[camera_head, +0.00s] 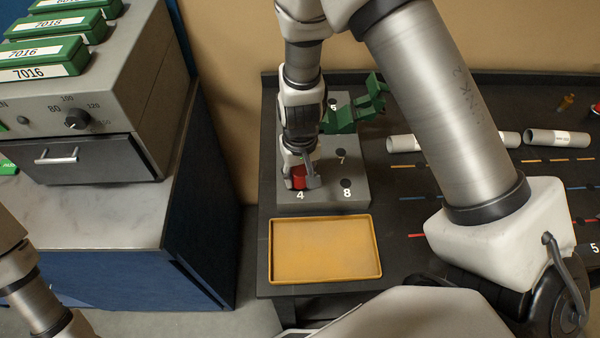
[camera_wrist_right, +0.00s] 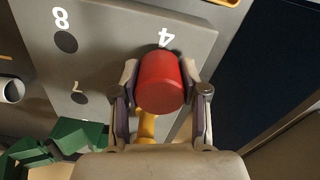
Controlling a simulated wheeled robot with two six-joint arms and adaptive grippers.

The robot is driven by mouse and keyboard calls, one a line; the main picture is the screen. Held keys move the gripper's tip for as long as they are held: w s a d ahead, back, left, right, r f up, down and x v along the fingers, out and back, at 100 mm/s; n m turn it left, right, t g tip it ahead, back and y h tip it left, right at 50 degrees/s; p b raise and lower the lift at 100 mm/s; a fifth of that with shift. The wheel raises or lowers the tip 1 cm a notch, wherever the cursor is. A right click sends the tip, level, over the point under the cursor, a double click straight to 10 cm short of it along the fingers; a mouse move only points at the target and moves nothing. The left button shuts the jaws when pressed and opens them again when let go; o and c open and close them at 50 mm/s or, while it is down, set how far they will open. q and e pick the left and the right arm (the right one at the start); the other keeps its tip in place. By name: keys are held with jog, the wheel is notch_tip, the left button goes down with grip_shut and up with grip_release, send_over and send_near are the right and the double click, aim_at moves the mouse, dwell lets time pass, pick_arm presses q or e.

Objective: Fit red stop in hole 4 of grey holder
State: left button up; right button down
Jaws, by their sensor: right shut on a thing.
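The red stop (camera_head: 299,172) is a short red cylinder between the fingers of my right gripper (camera_head: 301,180). It also shows in the right wrist view (camera_wrist_right: 161,82), with a finger of the right gripper (camera_wrist_right: 160,95) on each side. The grey holder (camera_head: 325,196) lies on the dark table, with numbered holes. The stop is at the label 4, beside the holder's front left corner. It covers hole 4, and I cannot tell whether its lower end is in the hole. Holes 7 and 8 show empty. My left arm shows at the lower left, but its gripper is not in view.
An empty yellow tray (camera_head: 376,248) lies in front of the holder. A green part (camera_head: 345,116) stands at the holder's back right. Grey tubes (camera_head: 556,138) lie to the right. A grey cabinet with green blocks (camera_head: 45,56) stands at the left.

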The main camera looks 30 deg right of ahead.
jog(key=shift+f, duration=0.1)
jog(key=shift+f+b, duration=0.6)
jog(key=shift+f, duration=0.1)
jog(key=c, duration=0.5)
grip_release()
jog(key=shift+r, duration=0.1)
notch_tip(320, 180, up, 12)
jog(key=shift+f, duration=0.15)
